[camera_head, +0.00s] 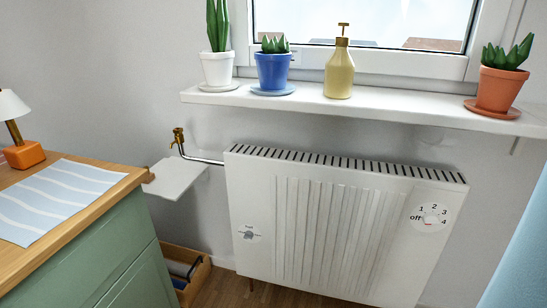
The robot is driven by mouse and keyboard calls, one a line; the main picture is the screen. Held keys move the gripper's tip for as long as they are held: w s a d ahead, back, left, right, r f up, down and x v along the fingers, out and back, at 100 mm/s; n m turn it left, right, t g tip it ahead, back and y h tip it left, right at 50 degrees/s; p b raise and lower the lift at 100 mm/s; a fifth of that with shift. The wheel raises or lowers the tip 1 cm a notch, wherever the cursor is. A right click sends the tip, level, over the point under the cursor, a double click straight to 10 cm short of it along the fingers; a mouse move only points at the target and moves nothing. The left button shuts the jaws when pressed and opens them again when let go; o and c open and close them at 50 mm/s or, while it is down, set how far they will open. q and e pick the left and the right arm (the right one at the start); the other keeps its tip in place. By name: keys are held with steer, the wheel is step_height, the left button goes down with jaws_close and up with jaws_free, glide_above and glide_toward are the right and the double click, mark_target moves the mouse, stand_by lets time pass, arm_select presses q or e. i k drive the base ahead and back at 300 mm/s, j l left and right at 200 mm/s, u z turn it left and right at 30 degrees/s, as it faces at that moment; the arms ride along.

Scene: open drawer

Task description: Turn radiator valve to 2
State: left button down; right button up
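The white radiator (330,225) hangs on the wall below the windowsill. A round white dial (431,217) is on its front at the upper right, marked off, 1, 2, 3 and 4. A small red mark shows near its lower middle; I cannot tell for sure which marking it points to. A second small round plate with a grey part (248,233) is on the radiator's left front. A brass valve (178,136) sits on the pipe at the radiator's upper left. Neither of my grippers is in view.
A white windowsill (330,101) with potted plants and a gold pump bottle (339,68) juts out above the radiator. A green cabinet (95,260) with a wooden top stands at left. A small white shelf (176,179) is between them. Blue fabric (522,262) hangs at right.

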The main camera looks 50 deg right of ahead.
mark_target(431, 219)
steer(key=z, duration=1.95)
